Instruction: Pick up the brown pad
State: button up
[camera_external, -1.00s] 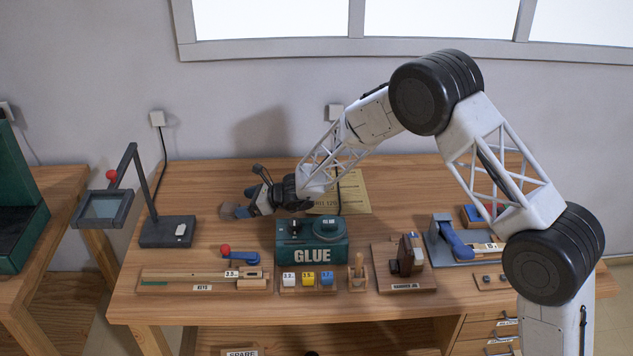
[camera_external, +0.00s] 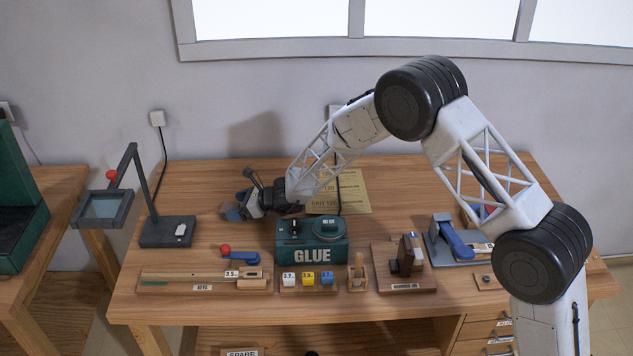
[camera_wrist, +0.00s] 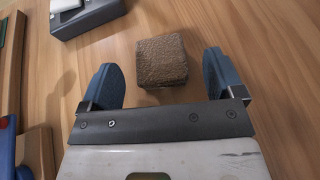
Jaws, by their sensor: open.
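The brown pad (camera_wrist: 162,60) is a small, rough-topped block lying on the wooden bench in the wrist view. My gripper (camera_wrist: 160,66) is open, with one blue finger on either side of the pad. A gap shows between the pad and each finger, and the pad reaches slightly past the fingertips. In the external view my gripper (camera_external: 232,212) is low over the back left of the bench, and it largely hides the pad there.
The grey lamp base (camera_external: 167,231) stands left of my gripper. The green glue box (camera_external: 312,242) is to the right, in front of the yellow grit sheets (camera_external: 352,192). Bare wood surrounds the pad.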

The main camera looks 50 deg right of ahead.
aim_at(228, 208)
jog(key=shift+x, duration=1.65)
jog(key=shift+f, duration=0.1)
jog(key=c, duration=1)
jog(key=shift+r, duration=5)
